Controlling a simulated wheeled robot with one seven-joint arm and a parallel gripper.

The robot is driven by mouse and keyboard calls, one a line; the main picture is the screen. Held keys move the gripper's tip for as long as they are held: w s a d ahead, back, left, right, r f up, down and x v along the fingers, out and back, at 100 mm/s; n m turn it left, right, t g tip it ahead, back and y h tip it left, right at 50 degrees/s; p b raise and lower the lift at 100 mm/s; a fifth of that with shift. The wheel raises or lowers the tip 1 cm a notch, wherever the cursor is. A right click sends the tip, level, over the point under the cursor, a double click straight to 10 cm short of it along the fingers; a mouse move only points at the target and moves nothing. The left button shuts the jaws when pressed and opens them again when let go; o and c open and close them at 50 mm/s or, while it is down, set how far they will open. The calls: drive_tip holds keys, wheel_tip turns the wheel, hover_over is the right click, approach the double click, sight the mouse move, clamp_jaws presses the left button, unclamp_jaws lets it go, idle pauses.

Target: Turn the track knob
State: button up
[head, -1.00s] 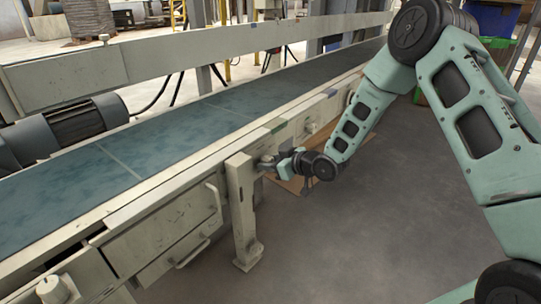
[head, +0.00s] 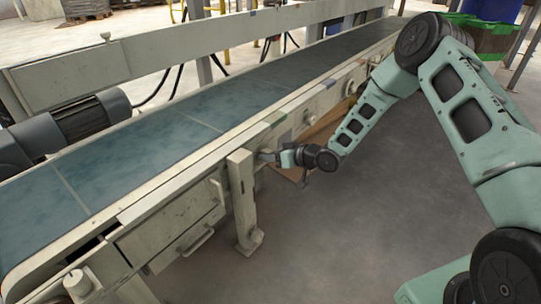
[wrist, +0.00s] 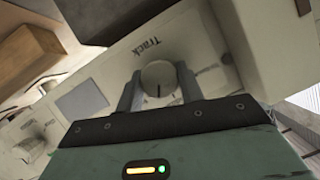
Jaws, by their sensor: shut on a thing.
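The track knob (wrist: 158,77) is a pale round knob with a dark line on its face, on a light panel with the word "Track" printed above it in the wrist view. My gripper (wrist: 159,88) has one finger on each side of the knob and is shut on it. In the head view my gripper (head: 268,157) reaches the side of the conveyor just right of a support leg. The knob is too small and covered there to make out.
The conveyor (head: 190,137) runs diagonally, with a support leg (head: 243,195) close to my gripper. A drawer with handles (head: 180,225) and another knob (head: 78,282) are at the lower left. The grey floor (head: 340,240) to the right is clear.

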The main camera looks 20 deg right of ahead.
drive_tip(key=o, duration=1)
drive_tip(key=shift+d, duration=0.1)
drive_tip(key=p+v, duration=0.7)
drive_tip(key=v, duration=1)
drive_tip(key=shift+s, duration=0.2)
